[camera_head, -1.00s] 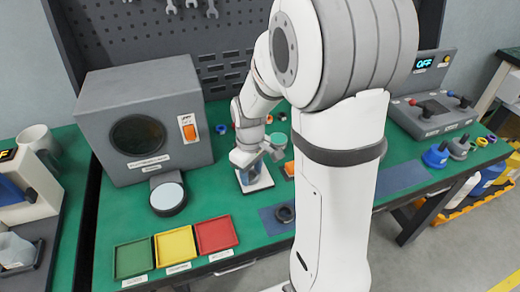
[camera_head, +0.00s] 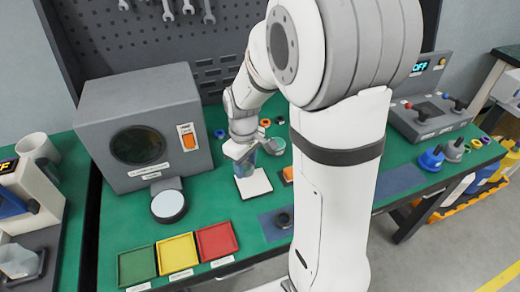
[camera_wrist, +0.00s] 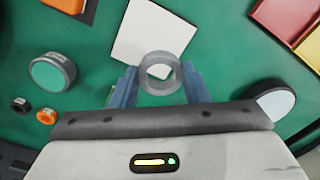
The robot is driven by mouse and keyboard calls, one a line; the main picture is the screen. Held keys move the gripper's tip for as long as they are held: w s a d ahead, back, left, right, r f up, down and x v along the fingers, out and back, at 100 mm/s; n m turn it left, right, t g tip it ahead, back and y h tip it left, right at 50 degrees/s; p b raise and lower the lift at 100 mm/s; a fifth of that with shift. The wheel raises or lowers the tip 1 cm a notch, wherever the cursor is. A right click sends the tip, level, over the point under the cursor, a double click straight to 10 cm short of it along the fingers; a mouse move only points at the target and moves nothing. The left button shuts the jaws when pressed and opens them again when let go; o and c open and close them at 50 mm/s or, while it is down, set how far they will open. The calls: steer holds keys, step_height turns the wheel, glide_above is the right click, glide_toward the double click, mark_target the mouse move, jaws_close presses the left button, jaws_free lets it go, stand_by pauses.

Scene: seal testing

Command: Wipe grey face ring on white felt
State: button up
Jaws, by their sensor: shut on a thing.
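The white felt (camera_head: 254,184) is a square pad lying flat on the green bench. It also shows in the wrist view (camera_wrist: 150,38). The grey face ring (camera_wrist: 160,73) is between the blue fingers of my gripper (camera_wrist: 159,88), which is shut on it. In the wrist view the ring overlaps the lower edge of the felt. In the head view my gripper (camera_head: 244,160) is above the back part of the felt, and the ring cannot be made out there. The gap between ring and felt is hard to judge.
Green, yellow and red trays (camera_head: 177,253) line the front edge. A grey box with a dark round window (camera_head: 138,140) stands left, with a white disc (camera_head: 168,205) before it. Small rings (camera_wrist: 46,116) and a teal-topped round piece (camera_wrist: 53,72) lie near the gripper.

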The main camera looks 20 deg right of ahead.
step_height(320, 180, up, 4)
steer(key=shift+f+p, duration=0.15)
steer(key=shift+p, duration=0.95)
